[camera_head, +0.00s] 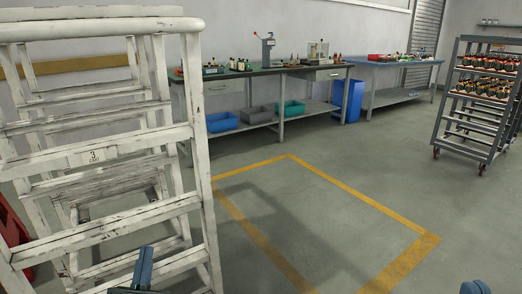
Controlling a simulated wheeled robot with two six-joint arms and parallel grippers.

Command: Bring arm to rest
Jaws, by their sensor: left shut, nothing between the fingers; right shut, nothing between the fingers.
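My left gripper (146,262) shows at the bottom edge, left of centre, as a blue upright piece on a dark body. It is shut and empty, in front of the lower part of a white ladder-like rack. My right gripper (475,287) shows only as a small blue tip at the bottom right edge. It is shut and empty, over bare grey floor. The rest of both arms is out of view.
The worn white rack (95,157) stands close on the left. A yellow-outlined floor area (330,215) ahead is empty. Workbenches (262,71) line the back wall, with a blue bin (350,100) beside them. A wheeled cart (470,125) with several parts stands right.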

